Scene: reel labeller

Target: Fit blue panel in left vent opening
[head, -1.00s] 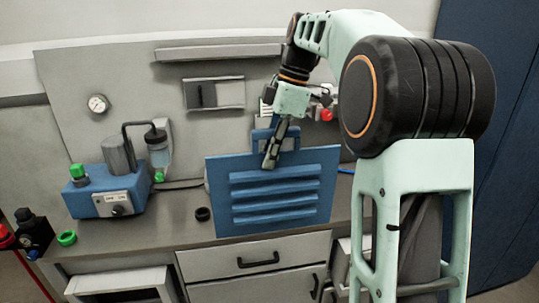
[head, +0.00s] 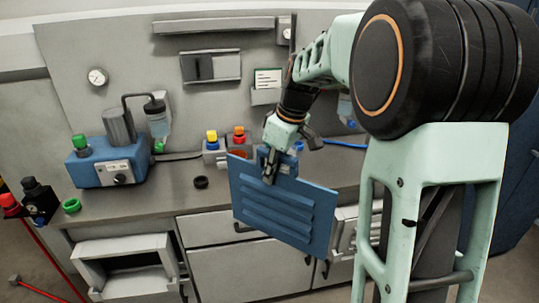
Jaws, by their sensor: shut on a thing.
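The blue panel (head: 285,213) has raised horizontal slats and a tab at its top edge. My gripper (head: 270,168) is shut on that tab. The panel hangs tilted, its right side lower, in front of the counter edge and drawers. A white-framed opening (head: 84,270) with a dark inside is low at the left, under the counter. The panel is well to its right and apart from it. A second white frame with slats (head: 346,232) is low at the right, partly hidden by the panel and my arm.
On the counter (head: 165,200) are a blue pump unit (head: 92,172), a black ring (head: 201,182), a green ring (head: 71,205) and yellow and red buttons (head: 225,137). Red and black knobs (head: 25,200) stick out at far left. The floor before the left opening looks clear.

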